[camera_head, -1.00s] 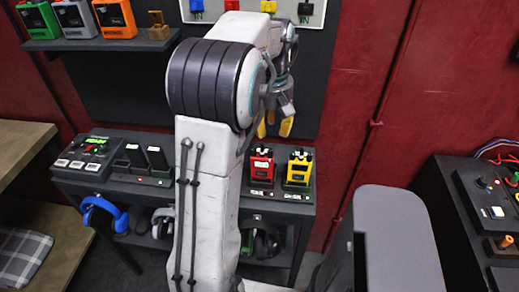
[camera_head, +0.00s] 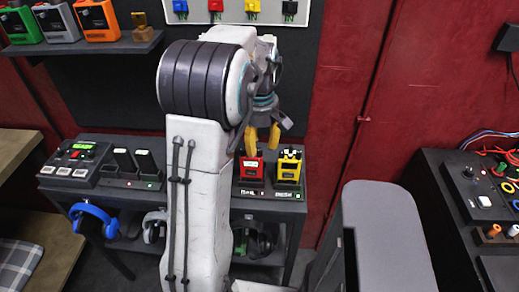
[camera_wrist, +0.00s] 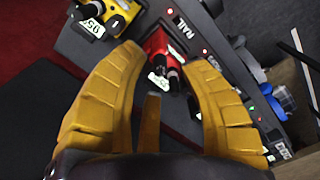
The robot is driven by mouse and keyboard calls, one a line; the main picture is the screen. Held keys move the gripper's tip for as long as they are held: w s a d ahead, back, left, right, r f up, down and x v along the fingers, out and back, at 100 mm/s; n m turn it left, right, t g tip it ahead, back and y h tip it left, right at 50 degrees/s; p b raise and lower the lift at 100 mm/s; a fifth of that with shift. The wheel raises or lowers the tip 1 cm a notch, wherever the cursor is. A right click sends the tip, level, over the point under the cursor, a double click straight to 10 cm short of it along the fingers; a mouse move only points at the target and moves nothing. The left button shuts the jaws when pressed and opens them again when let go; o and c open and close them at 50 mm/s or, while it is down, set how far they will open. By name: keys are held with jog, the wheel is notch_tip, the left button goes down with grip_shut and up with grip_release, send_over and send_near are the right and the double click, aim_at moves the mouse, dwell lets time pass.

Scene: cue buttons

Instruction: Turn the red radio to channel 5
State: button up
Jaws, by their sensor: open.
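The red radio (camera_head: 250,169) stands upright in a charging dock on the dark table, left of a yellow radio (camera_head: 289,167). In the wrist view the red radio (camera_wrist: 165,58) shows from above between my finger tips, with dark knobs and a small white number label whose digits I cannot read clearly. My gripper (camera_head: 262,140) is open, pointing down above the red radio. The yellow radio (camera_wrist: 112,14) there has a label reading 95.
Two black radios or chargers (camera_head: 134,162) and a control box (camera_head: 76,160) are further left on the table. A shelf (camera_head: 85,47) with coloured boxes is above. Headphones (camera_head: 95,216) hang below. A grey panel (camera_head: 385,230) stands right of the table.

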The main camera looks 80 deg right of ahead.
jog(key=shift+f, duration=1.25)
jog(key=shift+o, duration=0.2)
grip_shut()
